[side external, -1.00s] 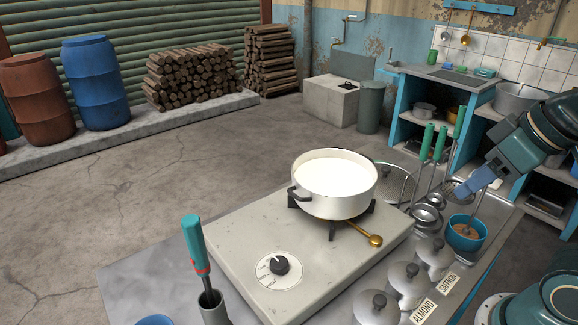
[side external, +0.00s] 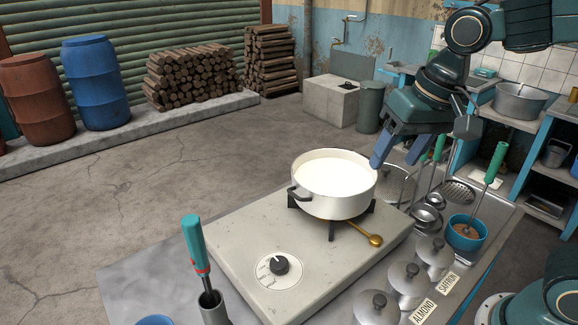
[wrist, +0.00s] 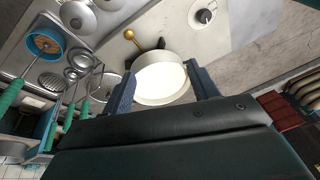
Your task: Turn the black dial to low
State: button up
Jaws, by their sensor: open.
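The black dial (side external: 279,265) sits on a round white plate on the front of the grey stove top (side external: 215,255). It also shows at the upper right of the wrist view (wrist: 205,16). The markings on its plate are too small to read. A white pot (side external: 333,197) of milk stands on the burner behind the dial. My gripper (side external: 415,160) is open and empty, with blue fingers pointing down, above and to the right of the pot. In the wrist view its fingers (wrist: 163,88) appear on either side of the pot, well away from the dial.
Several lidded metal jars (side external: 404,277) line the stove's right side. A green-handled tool (side external: 196,245) stands in a holder left of the dial. A blue bowl (side external: 467,232) stands at right. The air above the dial is clear.

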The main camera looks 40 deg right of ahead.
jog(key=w+a+f+m+g, duration=0.25)
jog(key=w+a+f, duration=0.25)
jog(key=w+a, duration=0.35)
jog(key=m, duration=0.3)
send_over(279, 262)
notch_tip(279, 262, down, 6)
jog(key=f, duration=0.1)
jog(key=shift+r+g+h, duration=0.25)
jog(key=shift+g+h, duration=0.05)
jog(key=shift+g, duration=0.15)
jog(key=shift+f, duration=0.15)
notch_tip(279, 262, down, 14)
jog(key=shift+r, duration=0.25)
jog(key=c, duration=1)
